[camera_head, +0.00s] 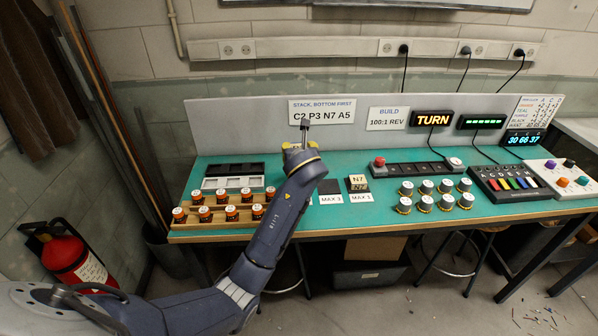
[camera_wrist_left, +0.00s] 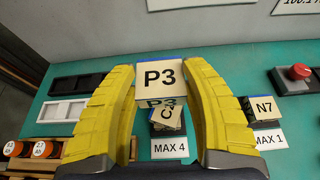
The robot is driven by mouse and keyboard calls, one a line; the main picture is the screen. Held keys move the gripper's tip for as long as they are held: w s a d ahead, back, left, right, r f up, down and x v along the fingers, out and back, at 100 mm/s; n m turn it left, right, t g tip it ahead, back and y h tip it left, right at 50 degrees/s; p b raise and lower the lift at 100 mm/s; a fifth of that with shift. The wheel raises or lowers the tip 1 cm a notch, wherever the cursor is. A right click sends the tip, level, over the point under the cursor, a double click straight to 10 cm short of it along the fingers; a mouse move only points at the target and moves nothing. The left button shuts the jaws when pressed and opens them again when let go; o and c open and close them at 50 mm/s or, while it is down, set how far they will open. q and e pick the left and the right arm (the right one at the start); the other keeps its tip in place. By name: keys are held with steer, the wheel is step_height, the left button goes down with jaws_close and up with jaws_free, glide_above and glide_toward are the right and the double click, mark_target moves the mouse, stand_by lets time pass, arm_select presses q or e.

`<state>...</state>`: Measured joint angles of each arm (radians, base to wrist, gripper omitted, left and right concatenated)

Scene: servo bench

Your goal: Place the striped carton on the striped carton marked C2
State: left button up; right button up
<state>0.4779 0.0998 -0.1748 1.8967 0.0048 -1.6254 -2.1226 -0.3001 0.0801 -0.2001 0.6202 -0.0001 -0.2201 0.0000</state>
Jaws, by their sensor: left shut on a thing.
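My left gripper (camera_head: 300,150) is over the back middle of the bench in the head view, and its arm covers part of the bench. In the left wrist view its yellow fingers (camera_wrist_left: 160,85) are shut on the carton marked P3 (camera_wrist_left: 160,76). The carton marked C2 (camera_wrist_left: 166,116) is lower down behind it, on the pad by the MAX 4 label. P3 overlaps C2 in this view and seems apart from it, above. C2 looks turned relative to P3. In the head view I cannot make out either carton. My right gripper is not in view.
A carton marked N7 (camera_head: 357,181) stands by the MAX 1 label to the right. A black pad (camera_head: 329,187) by MAX 3 is empty. Batteries in a wooden rack (camera_head: 232,220), black and white trays (camera_head: 228,183) and several metal cans (camera_head: 425,203) stand nearby. A sign (camera_head: 321,111) reads C2 P3 N7 A5.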

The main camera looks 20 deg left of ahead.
arm_select(q)
steer(key=shift+f, duration=4.3)
steer(key=shift+f, duration=0.1)
steer(key=o, duration=1.1)
steer(key=shift+o, duration=0.2)
steer(key=v, duration=1.2)
